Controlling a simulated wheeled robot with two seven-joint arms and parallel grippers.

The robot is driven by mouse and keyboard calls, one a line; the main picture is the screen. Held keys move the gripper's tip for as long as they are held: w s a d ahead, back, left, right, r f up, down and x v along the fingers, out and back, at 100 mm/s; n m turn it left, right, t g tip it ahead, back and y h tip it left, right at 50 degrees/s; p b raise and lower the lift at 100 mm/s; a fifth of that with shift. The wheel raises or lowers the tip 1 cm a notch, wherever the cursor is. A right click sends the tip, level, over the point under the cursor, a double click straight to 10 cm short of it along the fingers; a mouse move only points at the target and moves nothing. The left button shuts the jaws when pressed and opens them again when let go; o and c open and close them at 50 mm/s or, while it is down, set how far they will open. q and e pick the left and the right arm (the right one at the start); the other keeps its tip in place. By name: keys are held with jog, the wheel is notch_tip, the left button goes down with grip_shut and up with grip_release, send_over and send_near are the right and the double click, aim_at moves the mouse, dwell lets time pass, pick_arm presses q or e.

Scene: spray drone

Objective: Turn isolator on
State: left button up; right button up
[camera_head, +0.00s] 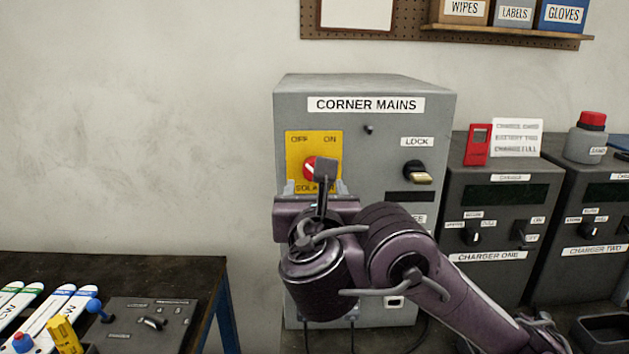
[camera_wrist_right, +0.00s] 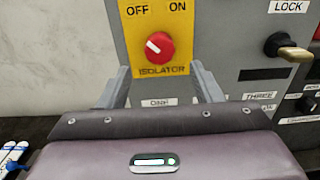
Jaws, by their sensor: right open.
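The grey CORNER MAINS cabinet (camera_head: 365,88) stands against the wall in the head view. On its yellow plate (camera_wrist_right: 191,14), marked OFF and ON, is the red isolator knob (camera_wrist_right: 160,47). Its white pointer line points up-left, toward OFF. In the head view the knob (camera_head: 309,168) is partly hidden behind my wrist. My right gripper (camera_head: 316,188) is in front of the plate, just below the knob. In the right wrist view its fingers (camera_wrist_right: 160,85) are open, one on each side below the knob, with nothing between them. My left gripper is not in view.
A black LOCK handle with a brass end (camera_head: 418,173) is to the right of the plate. CHARGER ONE (camera_head: 500,255) and CHARGER TWO (camera_head: 597,250) stand further right. A dark bench (camera_head: 130,268) with batteries and a control panel is at lower left. Bare wall fills the left.

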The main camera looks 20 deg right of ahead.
jog(key=shift+b+x, duration=0.85)
jog(key=shift+x, duration=1.75)
jog(key=c, duration=1)
